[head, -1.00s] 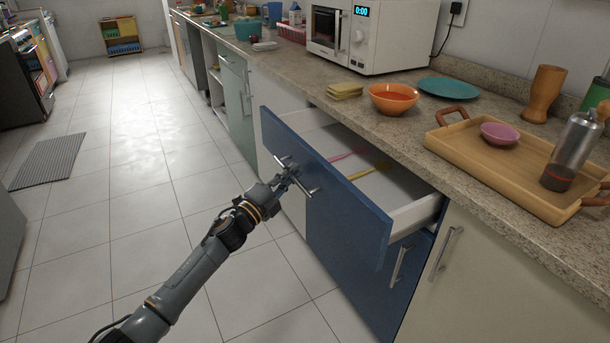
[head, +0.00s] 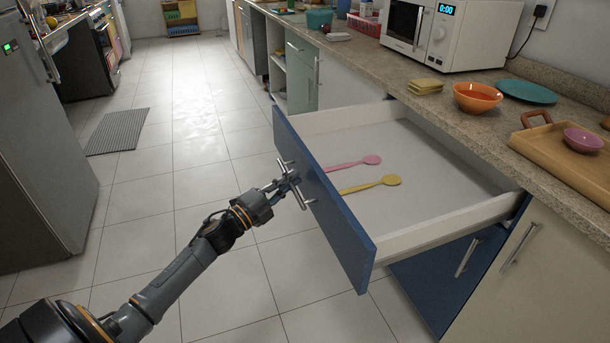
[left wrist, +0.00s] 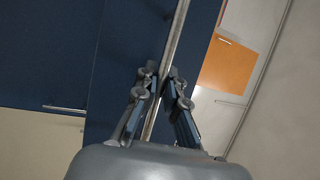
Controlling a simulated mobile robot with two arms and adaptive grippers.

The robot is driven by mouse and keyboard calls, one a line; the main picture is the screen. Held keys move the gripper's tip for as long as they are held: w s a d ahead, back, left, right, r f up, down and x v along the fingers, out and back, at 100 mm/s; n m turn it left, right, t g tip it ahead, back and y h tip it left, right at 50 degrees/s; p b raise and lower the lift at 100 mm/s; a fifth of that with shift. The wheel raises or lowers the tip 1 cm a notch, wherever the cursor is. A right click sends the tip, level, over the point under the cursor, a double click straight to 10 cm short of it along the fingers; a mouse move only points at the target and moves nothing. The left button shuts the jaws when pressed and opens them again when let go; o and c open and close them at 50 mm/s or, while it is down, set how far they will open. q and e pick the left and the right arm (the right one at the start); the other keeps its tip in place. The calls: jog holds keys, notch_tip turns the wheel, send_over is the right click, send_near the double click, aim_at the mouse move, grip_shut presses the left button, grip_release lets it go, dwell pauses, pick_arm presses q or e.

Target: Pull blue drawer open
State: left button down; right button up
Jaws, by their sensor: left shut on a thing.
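The blue drawer (head: 336,219) stands far out from the counter in the head view, its white inside showing. A pink spoon (head: 354,163) and a yellow spoon (head: 370,186) lie on its floor. My left gripper (head: 287,184) is at the drawer's front, shut on its metal bar handle (head: 304,200). In the left wrist view the fingers (left wrist: 160,95) are on either side of the handle (left wrist: 172,50), which runs between them. My right gripper is not in view.
A second blue front (head: 440,278) with a handle is below the open drawer. The counter above holds an orange bowl (head: 476,97), a teal plate (head: 527,92), a wooden tray (head: 540,144) and a microwave (head: 470,38). The tiled floor left of the drawer is clear.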

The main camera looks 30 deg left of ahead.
pick_arm(q)
jog(key=shift+s+a+f, duration=0.1)
jog(key=shift+s+a, duration=0.45)
jog(key=shift+s, duration=0.2)
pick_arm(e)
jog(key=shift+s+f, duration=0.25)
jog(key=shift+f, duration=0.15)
pick_arm(q)
jog(key=c, duration=1.4)
grip_release()
jog(key=v, duration=1.2)
